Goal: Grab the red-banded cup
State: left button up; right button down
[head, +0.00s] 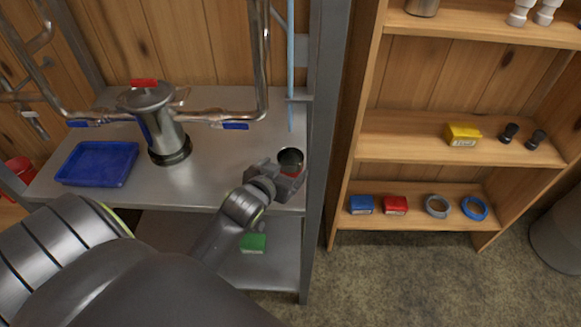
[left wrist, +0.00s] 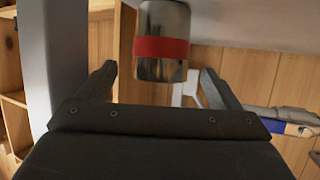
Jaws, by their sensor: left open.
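The red-banded cup (head: 291,158) is a metal cup at the right end of the steel shelf, close to the post. In the left wrist view the cup (left wrist: 162,62) shows its shiny wall and red band, ahead of and between the two fingers. My left gripper (head: 284,175) is at the cup, with its fingers near the cup's lower part. In the left wrist view my left gripper (left wrist: 158,85) is open, with a gap to the fingers on both sides of the cup. In the head view the gripper hides part of the cup. My right gripper is not in view.
A steel post (head: 322,130) stands just right of the cup. A metal vessel (head: 160,125) with pipes and a blue tray (head: 98,163) are on the shelf to the left. A green box (head: 253,243) lies on the lower shelf. A wooden shelf unit (head: 410,150) stands at the right.

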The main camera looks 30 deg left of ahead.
aim_at(295, 157)
pick_arm(q)
jog(key=shift+p+x, duration=0.6)
jog(key=shift+x, duration=2.1)
jog(key=shift+a, duration=0.1)
jog(key=shift+r, duration=0.1)
jog(key=c, duration=1.1)
jog(key=shift+c, duration=0.5)
jog(key=shift+r, duration=0.15)
